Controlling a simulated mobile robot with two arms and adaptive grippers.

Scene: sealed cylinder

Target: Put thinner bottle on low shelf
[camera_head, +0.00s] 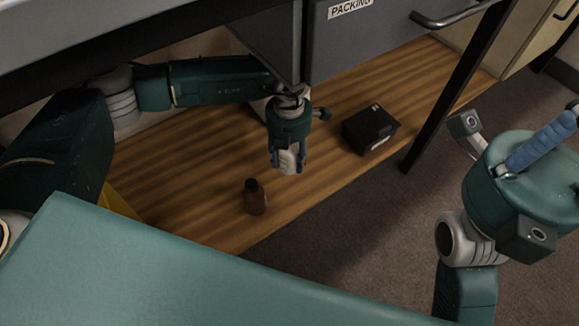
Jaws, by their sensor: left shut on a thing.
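A small dark brown bottle (255,200) with a dark cap stands upright on the low wooden shelf (215,220), near its front edge. My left gripper (289,165) reaches in under the grey cabinet and points down over the shelf. Its fingers are shut on a pale thing (289,158), mostly hidden between them; I cannot tell what it is. The brown bottle is apart from the fingers, below and to the left in the picture. My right gripper (550,138) is at the right edge, partly cut off; its jaw state is unclear.
A black box (370,129) sits on the shelf right of my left gripper. The grey cabinet marked PACKING (375,45) hangs above. A dark post (455,85) stands at the shelf's front. Bare shelf lies between bottle and box.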

